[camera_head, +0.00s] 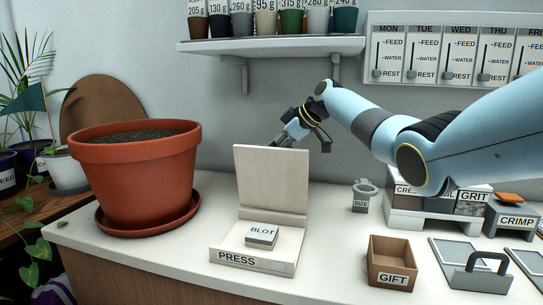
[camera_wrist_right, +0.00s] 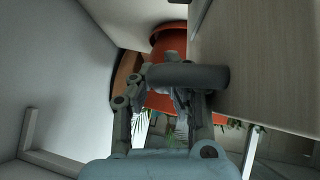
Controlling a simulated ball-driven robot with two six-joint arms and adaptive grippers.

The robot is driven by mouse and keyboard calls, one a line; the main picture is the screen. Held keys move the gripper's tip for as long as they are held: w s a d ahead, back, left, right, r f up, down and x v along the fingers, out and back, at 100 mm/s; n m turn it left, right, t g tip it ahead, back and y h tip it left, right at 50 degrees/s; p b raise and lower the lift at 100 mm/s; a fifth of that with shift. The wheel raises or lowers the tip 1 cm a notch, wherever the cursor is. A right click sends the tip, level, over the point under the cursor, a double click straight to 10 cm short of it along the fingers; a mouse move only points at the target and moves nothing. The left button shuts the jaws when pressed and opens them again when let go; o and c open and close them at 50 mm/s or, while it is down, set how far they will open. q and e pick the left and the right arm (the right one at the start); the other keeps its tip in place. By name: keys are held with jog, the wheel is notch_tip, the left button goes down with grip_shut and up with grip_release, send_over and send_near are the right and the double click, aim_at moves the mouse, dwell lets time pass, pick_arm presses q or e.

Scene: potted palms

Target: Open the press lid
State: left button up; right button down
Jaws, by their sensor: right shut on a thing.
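The pale wooden press (camera_head: 228,254), labelled PRESS, stands on the white counter. Its lid (camera_head: 270,178) stands about upright at the back of the base, so the press is open. A grey block labelled BLOT (camera_head: 262,236) lies on the base. My right gripper (camera_head: 284,140) is behind the lid's upper edge, its fingertips partly hidden by it. In the right wrist view the gripper (camera_wrist_right: 178,98) is shut on a grey bar-like handle (camera_wrist_right: 190,76) beside the lid's panel (camera_wrist_right: 258,65). My left gripper is not in view.
A large terracotta pot (camera_head: 135,175) on a saucer stands left of the press. A shelf (camera_head: 270,43) with several cups hangs above. Counter between press and box is clear.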

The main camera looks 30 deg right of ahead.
jog(key=shift+w+d+r, duration=0.1)
jog(key=shift+r, duration=0.1)
jog(key=c, duration=1.7)
grip_release()
jog(key=shift+o, duration=0.5)
jog(key=v, duration=1.2)
jog(key=shift+f, duration=0.1)
